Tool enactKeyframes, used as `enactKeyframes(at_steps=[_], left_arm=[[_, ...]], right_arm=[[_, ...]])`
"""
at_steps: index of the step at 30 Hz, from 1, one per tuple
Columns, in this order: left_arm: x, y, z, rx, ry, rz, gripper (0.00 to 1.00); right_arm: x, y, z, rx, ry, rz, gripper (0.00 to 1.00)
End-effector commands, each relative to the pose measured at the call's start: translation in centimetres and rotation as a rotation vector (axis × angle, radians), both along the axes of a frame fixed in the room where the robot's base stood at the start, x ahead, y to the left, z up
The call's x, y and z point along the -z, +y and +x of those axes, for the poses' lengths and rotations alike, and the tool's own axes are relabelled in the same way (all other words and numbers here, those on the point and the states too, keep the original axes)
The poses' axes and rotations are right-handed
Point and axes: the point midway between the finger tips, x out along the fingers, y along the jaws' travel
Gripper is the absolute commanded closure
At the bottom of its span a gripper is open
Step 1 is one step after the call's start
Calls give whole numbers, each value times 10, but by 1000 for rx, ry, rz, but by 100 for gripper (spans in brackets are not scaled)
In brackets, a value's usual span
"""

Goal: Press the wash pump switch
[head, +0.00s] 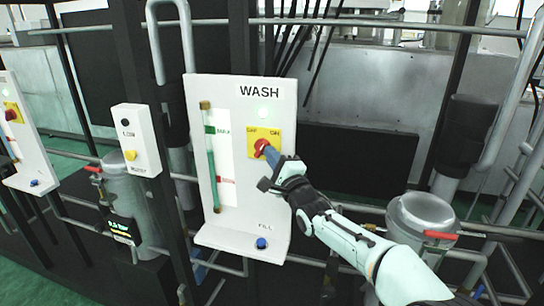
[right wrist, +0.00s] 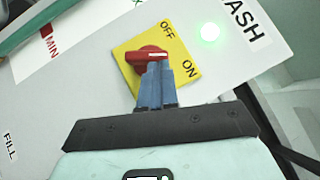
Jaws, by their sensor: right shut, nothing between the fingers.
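The white WASH panel (head: 222,92) stands in the middle of the head view. It carries a yellow plate (head: 253,150) marked OFF and ON, with a red rotary switch (head: 260,147) on it. My right gripper (head: 268,154) is shut with nothing between its fingers, its blue fingertips at the switch. In the right wrist view the fingertips (right wrist: 154,68) are at the lower edge of the red switch (right wrist: 148,55), seemingly touching it. The switch's white mark points to the picture's right. A green lamp (right wrist: 209,33) glows beside the plate. My left gripper is not in view.
The panel also has a sight tube (head: 211,160) with MAX and MIN marks and a blue FILL button (head: 262,243). A white box with a yellow button (head: 130,155) and another panel (head: 33,150) stand left. Pipes and a grey canister (head: 420,212) lie right.

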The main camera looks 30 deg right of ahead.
Motion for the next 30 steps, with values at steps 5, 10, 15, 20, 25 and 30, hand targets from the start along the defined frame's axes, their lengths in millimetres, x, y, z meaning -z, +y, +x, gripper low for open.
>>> enactKeyframes(at_steps=[5, 10, 15, 20, 25, 30], left_arm=[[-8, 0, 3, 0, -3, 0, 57], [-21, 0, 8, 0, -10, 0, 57], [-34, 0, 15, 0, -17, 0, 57], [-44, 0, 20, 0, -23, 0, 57], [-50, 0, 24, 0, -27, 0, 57], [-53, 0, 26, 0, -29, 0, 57]], right_arm=[[-4, 0, 0, -1, 33, -30, 100], [-10, 1, 1, -1, 93, -82, 100], [-14, 1, 1, 0, 168, -146, 100], [-16, 2, 2, -1, 178, -153, 100], [-19, 3, 3, -1, 176, -152, 100], [-21, 4, 4, 0, 177, -153, 100]])
